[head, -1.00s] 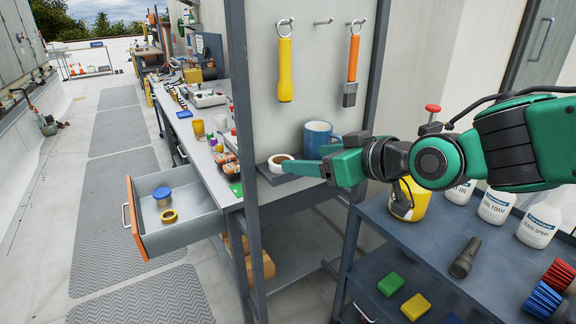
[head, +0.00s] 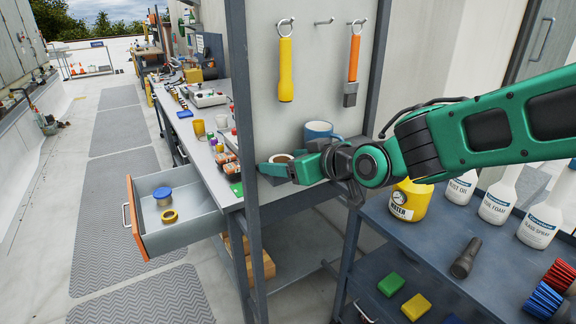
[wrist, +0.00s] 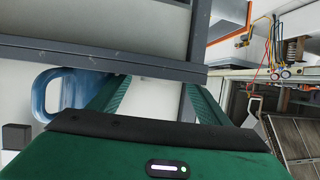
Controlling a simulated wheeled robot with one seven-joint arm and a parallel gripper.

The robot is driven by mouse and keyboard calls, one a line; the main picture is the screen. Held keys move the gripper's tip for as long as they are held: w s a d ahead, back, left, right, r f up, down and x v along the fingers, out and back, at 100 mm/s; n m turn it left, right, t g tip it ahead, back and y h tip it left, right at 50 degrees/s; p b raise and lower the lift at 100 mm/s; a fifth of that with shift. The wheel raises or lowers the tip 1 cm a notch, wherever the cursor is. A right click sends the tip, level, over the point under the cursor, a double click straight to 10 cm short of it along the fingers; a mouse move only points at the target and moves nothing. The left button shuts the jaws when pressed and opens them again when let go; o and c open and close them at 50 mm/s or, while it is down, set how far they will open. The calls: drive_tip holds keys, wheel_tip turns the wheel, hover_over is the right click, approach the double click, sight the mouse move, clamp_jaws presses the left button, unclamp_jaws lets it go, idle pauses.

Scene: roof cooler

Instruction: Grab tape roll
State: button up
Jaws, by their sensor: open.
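A white tape roll (head: 280,158) with a brown inner ring lies on a dark mat on the workbench, beside a blue mug (head: 318,131). A yellow tape roll (head: 169,216) lies in the open drawer. My gripper (head: 266,170) is open at the white roll, its green fingers covering the roll's near side in the head view. I cannot tell whether they touch it or lie around it. In the wrist view, the green fingers (wrist: 155,92) are spread with a pale surface between them, which I cannot identify. The mug's blue handle (wrist: 42,95) is just left of them.
A grey post (head: 243,120) and pegboard with hanging tools stand close to my gripper. A dark cart (head: 400,240) with bottles is at right.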

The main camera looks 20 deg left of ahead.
drive_tip(key=c, duration=1.1)
drive_tip(key=shift+c, duration=0.3)
drive_tip(key=shift+r, duration=0.15)
